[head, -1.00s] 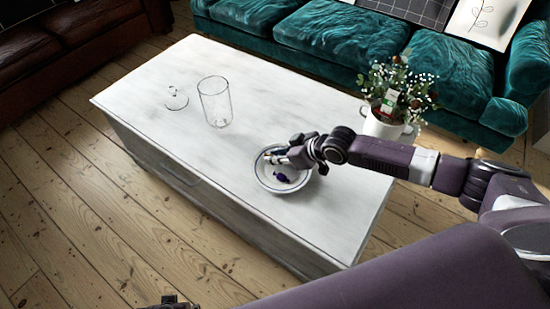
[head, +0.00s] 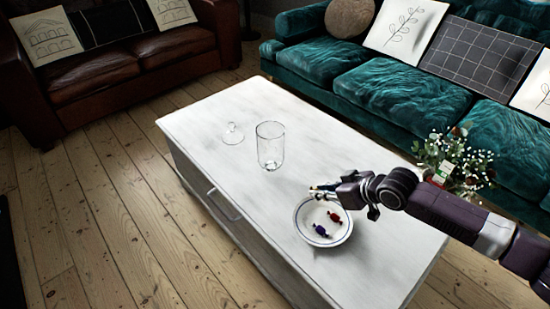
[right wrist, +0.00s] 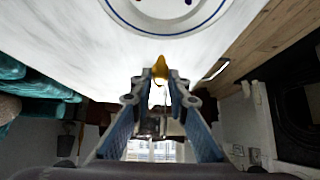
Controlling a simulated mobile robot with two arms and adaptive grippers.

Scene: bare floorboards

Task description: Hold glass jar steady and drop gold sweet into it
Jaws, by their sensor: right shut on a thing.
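The glass jar (head: 270,147) stands upright and open on the white table, and looks empty. My right gripper (head: 322,189) is above the far edge of a white dish (head: 341,233) with a blue rim, right of the jar and nearer me. In the right wrist view its fingers are shut on the gold sweet (right wrist: 160,70), which sticks out at the fingertips. A red sweet (head: 335,217) and a blue sweet (head: 321,231) lie in the dish. My left gripper is not in view.
A clear glass lid (head: 233,134) lies left of the jar on the table (head: 230,170). A plant pot with flowers (head: 453,160) stands at the right, behind my right arm. The table between dish and jar is clear.

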